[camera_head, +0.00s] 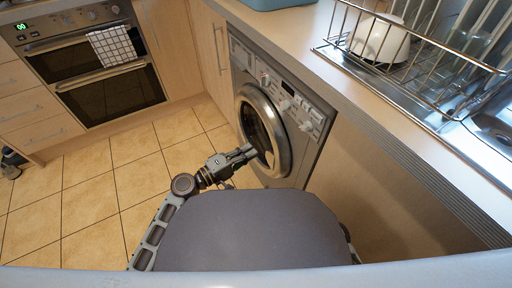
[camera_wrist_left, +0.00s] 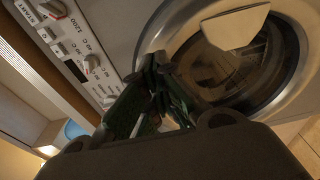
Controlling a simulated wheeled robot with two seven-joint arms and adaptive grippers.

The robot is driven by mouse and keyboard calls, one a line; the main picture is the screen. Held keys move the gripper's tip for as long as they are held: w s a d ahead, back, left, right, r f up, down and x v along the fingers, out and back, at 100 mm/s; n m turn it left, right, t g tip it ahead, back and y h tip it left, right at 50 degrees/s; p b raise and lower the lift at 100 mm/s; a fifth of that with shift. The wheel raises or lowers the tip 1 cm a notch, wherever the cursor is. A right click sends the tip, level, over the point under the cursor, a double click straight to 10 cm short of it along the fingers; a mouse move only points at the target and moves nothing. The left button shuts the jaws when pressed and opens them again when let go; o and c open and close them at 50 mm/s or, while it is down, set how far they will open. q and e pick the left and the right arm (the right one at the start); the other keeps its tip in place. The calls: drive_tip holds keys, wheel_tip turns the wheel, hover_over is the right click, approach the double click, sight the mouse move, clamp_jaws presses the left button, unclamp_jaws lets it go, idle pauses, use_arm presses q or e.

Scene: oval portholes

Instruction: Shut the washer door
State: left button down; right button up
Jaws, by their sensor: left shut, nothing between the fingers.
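The grey washer (camera_head: 300,108) stands under the counter in the head view. Its round door (camera_head: 283,150) has a silver ring and dark glass and lies close to the washer's front; I cannot tell whether it is latched. In the left wrist view the door (camera_wrist_left: 290,92) fills the right side, with a pale handle piece (camera_wrist_left: 235,25) at its top. My left gripper (camera_head: 250,151) is shut and empty, with its tips at the door's lower left rim in the head view. In the wrist view its fingers (camera_wrist_left: 156,72) overlap the door's left edge. My right gripper is out of view.
A counter (camera_head: 350,82) runs above the washer, with a dish rack (camera_head: 430,58) and a white bowl (camera_head: 382,40) on it. An oven (camera_head: 105,92) with a checked towel (camera_head: 113,46) stands at the back left. The tiled floor (camera_head: 95,175) is open on the left.

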use_arm(q)
drive_tip(key=shift+v, duration=2.4)
